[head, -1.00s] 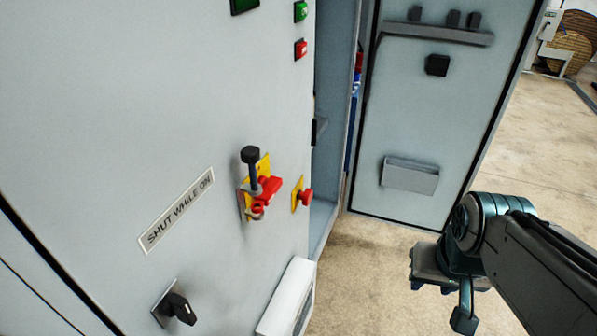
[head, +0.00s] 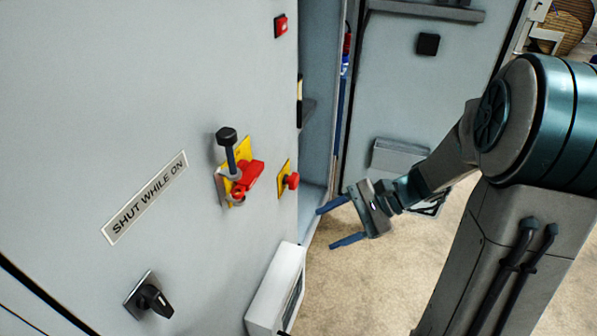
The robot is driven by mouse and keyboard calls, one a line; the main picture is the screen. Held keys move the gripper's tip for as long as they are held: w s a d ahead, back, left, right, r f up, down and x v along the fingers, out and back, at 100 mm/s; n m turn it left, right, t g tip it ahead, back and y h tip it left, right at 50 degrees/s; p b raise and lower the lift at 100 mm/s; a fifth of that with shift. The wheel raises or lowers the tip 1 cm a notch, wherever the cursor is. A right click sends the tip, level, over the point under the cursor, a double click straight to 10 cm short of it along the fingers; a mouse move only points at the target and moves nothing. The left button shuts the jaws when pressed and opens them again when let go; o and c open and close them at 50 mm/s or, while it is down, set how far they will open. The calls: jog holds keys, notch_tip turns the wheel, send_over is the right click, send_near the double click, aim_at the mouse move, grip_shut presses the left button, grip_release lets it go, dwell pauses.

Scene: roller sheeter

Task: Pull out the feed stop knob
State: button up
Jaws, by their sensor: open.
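A red round knob (head: 292,181) on a small yellow plate stands out from the grey cabinet face, near its right edge. It looks like the feed stop knob, though I can read no label on it. My gripper (head: 326,229) is open and empty, with two blue fingers spread and pointing left toward the cabinet. It is to the right of and below the red knob, apart from it. The knob is in full view and nothing covers it.
Left of the knob, a red switch handle (head: 249,179) with a black-topped lever (head: 228,147) sticks out. A black rotary switch (head: 154,299) and a white box (head: 275,290) project lower down. The open cabinet door (head: 428,95) stands behind my arm.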

jog(key=w+d+f+m+t+y, duration=0.2)
jog(key=w+m+t+y, duration=0.15)
jog(key=w, duration=0.25)
jog(key=m+t+y, duration=0.2)
jog(key=m+t, duration=0.2)
jog(key=m, duration=0.1)
send_near(297, 181)
jog(key=p+x, duration=0.1)
jog(key=x, duration=0.8)
jog(key=shift+a, duration=0.25)
jog(key=shift+c, duration=0.3)
grip_shut()
jog(key=shift+s+d, duration=0.2)
jog(key=shift+d, duration=0.35)
jog(key=shift+c, duration=0.6)
grip_release()
jog(key=shift+o, duration=0.9)
jog(key=shift+d, duration=0.2)
jog(key=shift+a, duration=0.1)
